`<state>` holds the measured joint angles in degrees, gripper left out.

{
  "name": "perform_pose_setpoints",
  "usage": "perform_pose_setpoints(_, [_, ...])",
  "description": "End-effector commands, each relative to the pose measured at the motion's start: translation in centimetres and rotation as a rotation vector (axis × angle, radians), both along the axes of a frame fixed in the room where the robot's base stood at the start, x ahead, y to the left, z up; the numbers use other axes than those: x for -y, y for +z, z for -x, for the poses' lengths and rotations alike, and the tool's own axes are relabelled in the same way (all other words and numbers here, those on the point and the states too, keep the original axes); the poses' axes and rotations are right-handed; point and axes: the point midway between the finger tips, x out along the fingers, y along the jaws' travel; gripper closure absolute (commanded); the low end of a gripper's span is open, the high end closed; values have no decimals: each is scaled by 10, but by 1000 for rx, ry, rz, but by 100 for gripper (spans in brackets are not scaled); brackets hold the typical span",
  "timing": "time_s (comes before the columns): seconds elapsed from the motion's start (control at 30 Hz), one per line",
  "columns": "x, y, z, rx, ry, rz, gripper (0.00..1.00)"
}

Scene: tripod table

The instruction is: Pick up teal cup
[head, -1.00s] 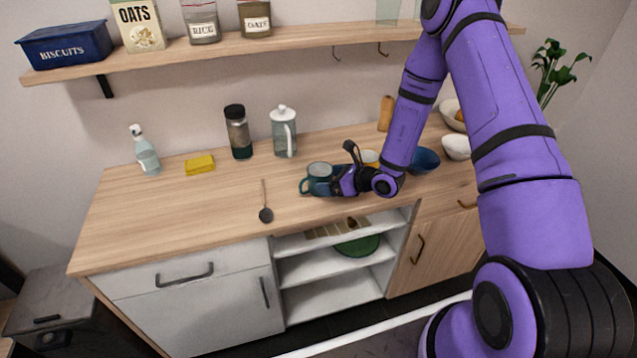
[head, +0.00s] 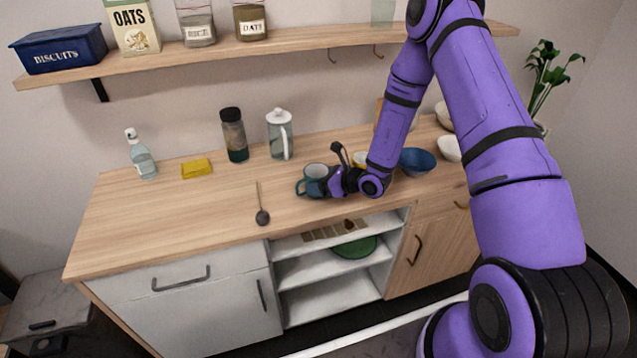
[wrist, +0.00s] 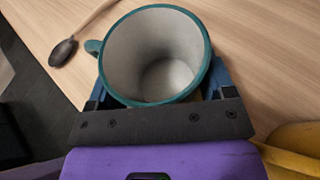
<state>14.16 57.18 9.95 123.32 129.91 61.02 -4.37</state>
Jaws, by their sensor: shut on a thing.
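The teal cup (head: 313,181) is on the wooden worktop, or just above it; I cannot tell which. It is a mug with a pale inside and a handle on its left side. My gripper (head: 329,184) is at the cup's right side, shut on it. In the wrist view the cup (wrist: 155,56) sits between the two fingers of my gripper (wrist: 158,92), its mouth facing the camera. The fingers hide the cup's lower sides.
A dark spoon (head: 262,216) lies left of the cup. A glass pitcher (head: 280,138) and a dark-lidded jar (head: 234,137) stand behind. The worktop's left part is mostly clear.

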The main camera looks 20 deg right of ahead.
Motion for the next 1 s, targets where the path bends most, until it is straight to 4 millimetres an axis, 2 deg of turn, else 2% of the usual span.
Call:
perform_pose_setpoints(0.33, [3,35,3,2,-1,1,55])
perform_pose_setpoints(0.8, [76,43,84,-1,-4,0,55])
perform_pose_setpoints(1.0, [97,46,108,0,-1,0,55])
